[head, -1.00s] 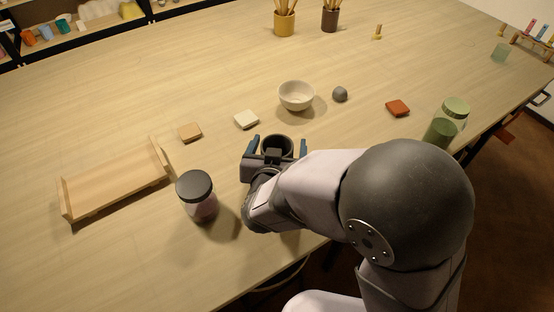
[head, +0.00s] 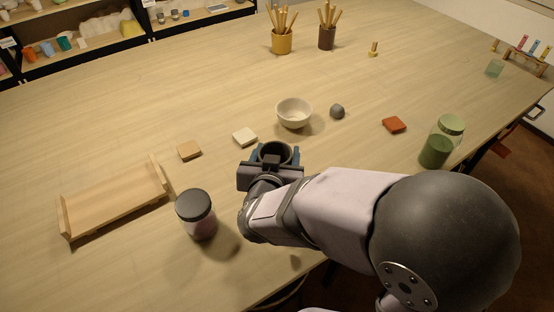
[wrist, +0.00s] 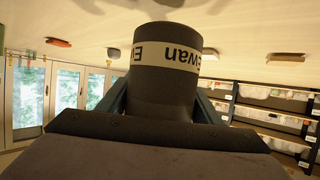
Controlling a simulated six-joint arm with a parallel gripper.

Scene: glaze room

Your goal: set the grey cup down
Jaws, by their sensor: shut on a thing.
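The grey cup (head: 275,150) is dark and held in my gripper (head: 271,160), with its opening facing up in the head view. In the wrist view the cup (wrist: 165,85) stands between both fingers (wrist: 160,108) and carries a white band with dark lettering that reads upside down, "Ewan". My gripper is shut on the cup's sides. The cup is on the near side of the cream bowl (head: 294,112). Whether its base touches the table (head: 350,150) cannot be told.
A white tile (head: 245,136) and a tan tile (head: 189,151) lie left of the cup. A dark-lidded jar (head: 197,215) and a wooden tray (head: 115,203) are further left. A grey ball (head: 337,112), a red tile (head: 394,125) and a green jar (head: 440,143) are right.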

